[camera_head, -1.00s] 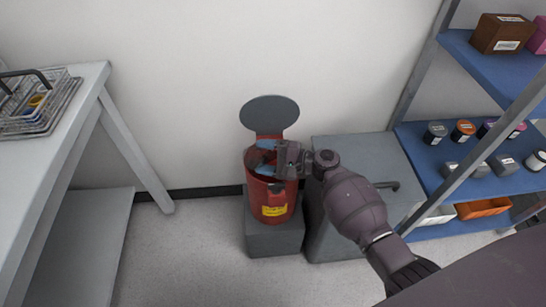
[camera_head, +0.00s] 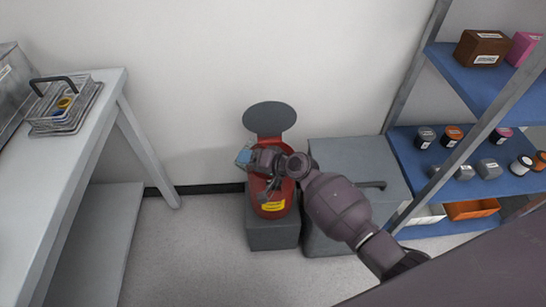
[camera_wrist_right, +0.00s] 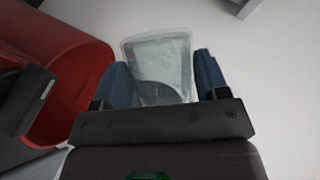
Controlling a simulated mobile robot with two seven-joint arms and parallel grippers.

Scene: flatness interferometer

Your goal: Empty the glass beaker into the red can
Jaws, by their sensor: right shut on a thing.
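The red can (camera_head: 283,198) stands on a grey block, its round grey lid (camera_head: 269,117) raised at the back. My right gripper (camera_head: 245,155) is over the upper left of the can, covering part of its mouth. In the right wrist view its two blue fingers (camera_wrist_right: 163,78) are shut on the clear glass beaker (camera_wrist_right: 160,55). The red can (camera_wrist_right: 72,70) shows there on the left, its opening beside the gripper and apart from the beaker in the picture. I cannot make out any contents in the beaker or its exact tilt. My left gripper is not in view.
A grey cabinet (camera_head: 345,165) stands right of the can. A blue shelf rack (camera_head: 440,190) with jars and boxes is farther right. A grey table (camera_head: 98,120) at left carries a wire basket (camera_head: 62,108). Open floor lies in front.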

